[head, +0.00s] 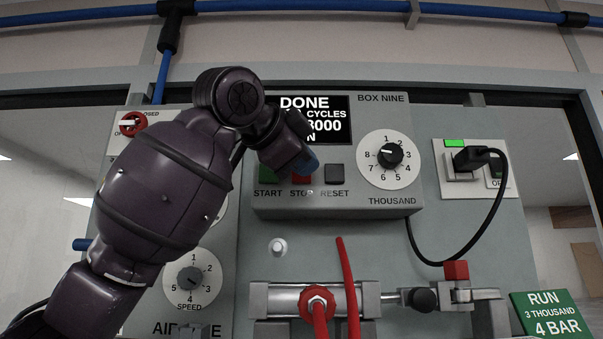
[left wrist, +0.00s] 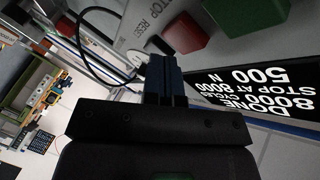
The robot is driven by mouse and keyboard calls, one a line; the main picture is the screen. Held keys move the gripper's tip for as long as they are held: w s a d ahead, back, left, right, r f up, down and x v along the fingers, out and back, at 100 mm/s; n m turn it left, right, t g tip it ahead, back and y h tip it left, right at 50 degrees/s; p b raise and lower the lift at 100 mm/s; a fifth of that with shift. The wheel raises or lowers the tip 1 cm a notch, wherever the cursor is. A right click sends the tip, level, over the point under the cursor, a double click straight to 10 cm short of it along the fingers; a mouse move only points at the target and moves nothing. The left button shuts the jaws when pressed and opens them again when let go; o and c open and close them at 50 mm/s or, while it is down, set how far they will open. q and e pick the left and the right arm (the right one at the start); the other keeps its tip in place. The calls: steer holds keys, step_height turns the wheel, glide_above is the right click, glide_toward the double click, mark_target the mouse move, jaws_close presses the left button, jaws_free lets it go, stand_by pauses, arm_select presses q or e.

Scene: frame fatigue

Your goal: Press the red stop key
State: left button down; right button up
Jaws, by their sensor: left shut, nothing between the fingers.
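The red stop key (head: 301,180) is on the grey control box (head: 340,201), above its STOP label, between the green start key (head: 268,175) and the dark reset key (head: 334,174). My left gripper (head: 311,165) is shut and empty, its blue fingertips in front of the stop key and covering part of it. In the left wrist view the closed fingers (left wrist: 162,62) are close beside the red key (left wrist: 186,33), with the green key (left wrist: 243,24) farther right. I cannot tell whether the fingertips touch the red key. My right gripper is not in view.
The box's display (head: 330,120) reads DONE. A dial (head: 389,160) is right of the keys. A red hose (head: 348,285) rises below the box near a cylinder (head: 275,300). A black cable (head: 462,257) hangs from a plug at the right.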

arm_select(q)
steer(key=shift+s+b, duration=0.65)
steer(key=shift+s, duration=1.9)
